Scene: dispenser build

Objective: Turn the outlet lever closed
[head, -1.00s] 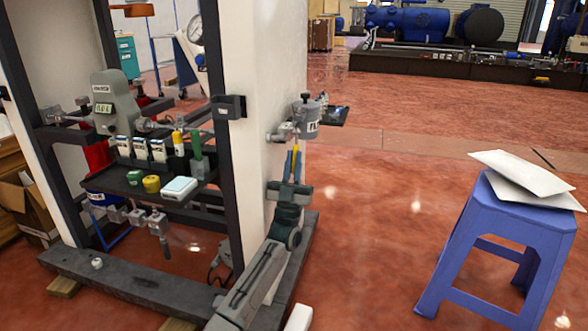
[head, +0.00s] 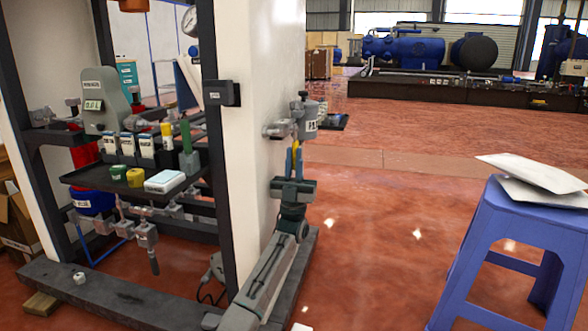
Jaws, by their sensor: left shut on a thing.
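My left arm comes up from the bottom, and its left gripper (head: 294,158) is at the right side of the white panel. Its jaws are shut on a small part just below the grey canister (head: 308,118) and its pipe fittings (head: 280,129). This appears to be the outlet lever, mostly hidden by the fingers. Yellow and blue show at the jaws, too small to separate clearly. I cannot tell the lever's exact angle. My right gripper is not in view.
A dark frame holds a tray (head: 75,180) with bottles, jars and a white box. A grey meter (head: 104,100) and a hanging valve (head: 147,236) are left. A blue stool (head: 510,222) with papers stands right. The red floor between is clear.

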